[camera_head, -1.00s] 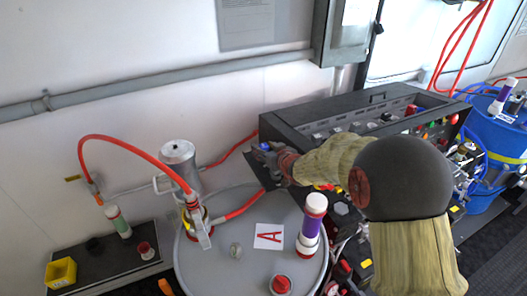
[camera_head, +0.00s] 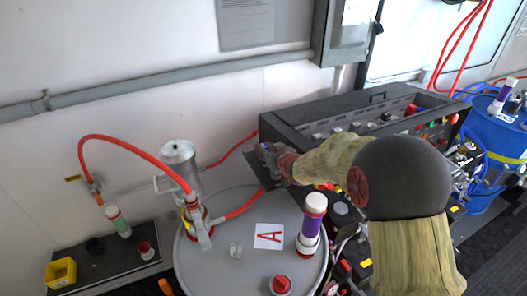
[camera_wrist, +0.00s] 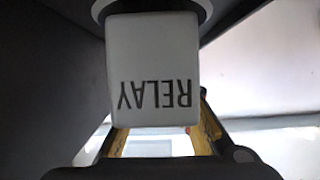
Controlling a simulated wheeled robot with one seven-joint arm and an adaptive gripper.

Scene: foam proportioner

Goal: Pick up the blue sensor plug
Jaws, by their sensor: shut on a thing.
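My gripper (camera_head: 266,158) is at the left end of the dark control console, just behind the drum, and is shut. In the wrist view a pale block (camera_wrist: 152,65) marked RELAY, upside down, fills the middle and stands between my fingers. A dark ring (camera_wrist: 150,8) shows at its top edge. Yellow-edged finger parts show below it at both sides. No blue plug can be made out at my gripper now. In the head view the fingertips are too small and dark to show what they hold.
The grey drum (camera_head: 190,268) carries a card marked A (camera_head: 269,236), a purple-banded cylinder (camera_head: 313,222), a red cap (camera_head: 281,284) and a small pale piece (camera_head: 235,250). The console (camera_head: 300,112) stands behind. A red hose (camera_head: 135,143) arches at left. A yellow box (camera_head: 61,272) sits at lower left.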

